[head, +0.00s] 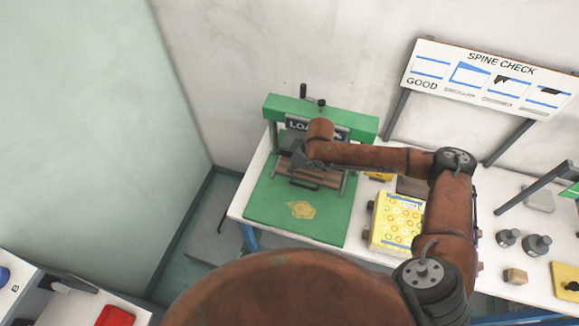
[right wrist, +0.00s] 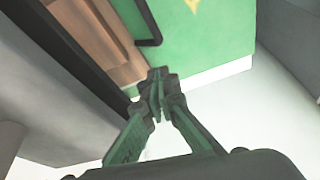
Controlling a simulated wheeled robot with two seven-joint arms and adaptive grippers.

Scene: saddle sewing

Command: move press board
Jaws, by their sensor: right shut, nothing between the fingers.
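The green press (head: 350,121) stands at the back of the white table, with a sign starting "LOA" partly hidden by my right arm. Its brown wooden press board (head: 318,175) lies between the posts above the green base (head: 265,205), with a dark handle (head: 303,184) at its front. My right gripper (head: 296,161) is over the left part of the board. In the right wrist view my right gripper (right wrist: 156,92) is shut and empty, beside the brown board (right wrist: 105,35) and its black handle (right wrist: 148,22). I cannot tell whether it touches the board. My left gripper is not in view.
A yellowish patch (head: 301,209) lies on the front of the green base. A yellow patterned box (head: 398,221) stands to its right. Dark weights (head: 537,245) and a small wooden block (head: 515,276) are further right. A "SPINE CHECK" board (head: 490,78) stands behind.

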